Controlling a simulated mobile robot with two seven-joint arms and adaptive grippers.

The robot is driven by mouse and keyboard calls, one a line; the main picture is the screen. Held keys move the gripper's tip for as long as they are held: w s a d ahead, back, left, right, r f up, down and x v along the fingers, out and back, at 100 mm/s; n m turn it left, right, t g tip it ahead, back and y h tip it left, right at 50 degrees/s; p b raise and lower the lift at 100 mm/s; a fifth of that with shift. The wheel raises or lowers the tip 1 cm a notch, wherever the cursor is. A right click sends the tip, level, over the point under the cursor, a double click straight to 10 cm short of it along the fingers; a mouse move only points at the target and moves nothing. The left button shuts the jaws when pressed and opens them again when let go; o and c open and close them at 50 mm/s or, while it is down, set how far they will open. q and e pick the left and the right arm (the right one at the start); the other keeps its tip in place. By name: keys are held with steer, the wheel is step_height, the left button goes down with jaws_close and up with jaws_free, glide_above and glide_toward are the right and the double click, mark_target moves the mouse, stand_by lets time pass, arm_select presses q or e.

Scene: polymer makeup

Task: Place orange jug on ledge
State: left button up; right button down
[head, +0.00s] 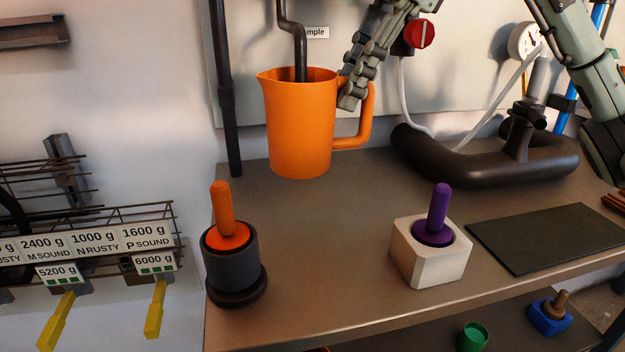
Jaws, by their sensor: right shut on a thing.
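The orange jug (300,130) is upright at the back left of the grey-brown ledge (340,230), near the wall. Its base appears to be at the ledge surface, though I cannot tell if it bears fully on it. A dark bent pipe comes down from above, and its lower end shows at the jug's open mouth. My right gripper (352,92) is shut on the jug, at the upper part of its handle on the right side. The handle's top is partly hidden by the fingers. My left gripper is not in view.
A dark holder with an orange-handled plug (222,215) and a white block with a purple-handled plug (437,215) stand in front. A thick black pipe (480,165) and dark mat (540,237) lie at right. The ledge's middle is clear.

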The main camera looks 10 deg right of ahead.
mark_target(352, 143)
step_height(352, 143, down, 4)
steer(key=shift+s+d+f, duration=0.1)
steer(key=shift+s+f, duration=0.05)
steer(key=shift+f, duration=0.1)
step_height(352, 143, down, 4)
steer(key=shift+r, duration=0.15)
steer(key=shift+f, duration=0.2)
arm_select(q)
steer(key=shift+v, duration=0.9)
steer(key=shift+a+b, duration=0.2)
steer(key=shift+b, duration=0.15)
arm_select(e)
steer(key=shift+f, duration=0.1)
steer(key=c, duration=1.6)
jaws_free()
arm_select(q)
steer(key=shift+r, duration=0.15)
arm_select(e)
steer(key=shift+o, duration=0.2)
